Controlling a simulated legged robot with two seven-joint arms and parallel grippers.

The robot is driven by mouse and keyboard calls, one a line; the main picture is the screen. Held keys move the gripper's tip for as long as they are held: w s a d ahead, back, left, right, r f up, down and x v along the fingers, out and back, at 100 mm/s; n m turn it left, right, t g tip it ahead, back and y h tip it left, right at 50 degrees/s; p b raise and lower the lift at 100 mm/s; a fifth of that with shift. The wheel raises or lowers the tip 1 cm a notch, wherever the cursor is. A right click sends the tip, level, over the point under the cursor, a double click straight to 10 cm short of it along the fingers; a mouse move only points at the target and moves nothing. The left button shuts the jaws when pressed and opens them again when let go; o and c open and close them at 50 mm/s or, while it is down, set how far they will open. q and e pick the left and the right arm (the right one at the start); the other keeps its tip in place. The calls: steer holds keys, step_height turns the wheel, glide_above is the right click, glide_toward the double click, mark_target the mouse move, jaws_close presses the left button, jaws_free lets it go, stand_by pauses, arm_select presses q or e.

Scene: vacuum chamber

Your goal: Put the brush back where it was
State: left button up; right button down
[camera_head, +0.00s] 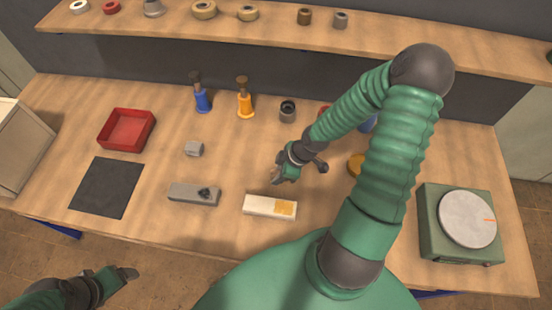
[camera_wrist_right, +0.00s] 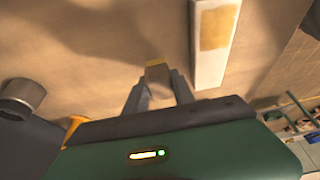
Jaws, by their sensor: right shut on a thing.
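My right gripper (camera_head: 279,174) is low over the middle of the wooden bench, just behind the white block (camera_head: 260,206) with a tan patch. In the right wrist view, the gripper (camera_wrist_right: 158,80) is shut on a small tan thing (camera_wrist_right: 157,72) with a yellow edge. Most of this thing is hidden, so I cannot tell for sure that it is the brush. The white block (camera_wrist_right: 205,70) lies beside it in that view. My left gripper (camera_head: 127,273) is off the front edge at lower left; its jaw state is unclear.
A red tray (camera_head: 127,130), dark mat (camera_head: 105,187), grey block (camera_head: 190,194) and small grey piece (camera_head: 194,149) lie left. A green turntable unit (camera_head: 440,240) is at right.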

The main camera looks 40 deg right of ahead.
steer(key=w+d, duration=0.4)
steer(key=w+d+f+p, duration=0.1)
steer(key=w+d, duration=0.1)
steer(key=w, duration=0.1)
steer(key=shift+d+f, duration=0.1)
steer(key=shift+d, duration=0.3)
steer(key=f, duration=0.3)
steer(key=shift+a, duration=0.4)
arm_select(q)
steer(key=shift+d+r, duration=0.2)
steer(key=shift+r, duration=0.6)
arm_select(e)
steer(key=shift+w+f, duration=0.1)
steer(key=shift+f, duration=0.1)
steer(key=c, duration=1.4)
jaws_free()
steer(key=shift+d, duration=0.1)
steer(key=o, duration=0.3)
steer(key=shift+d+f, duration=0.1)
steer(key=shift+d, duration=0.05)
arm_select(q)
steer(key=shift+d, duration=0.3)
arm_select(e)
steer(key=shift+o, duration=0.2)
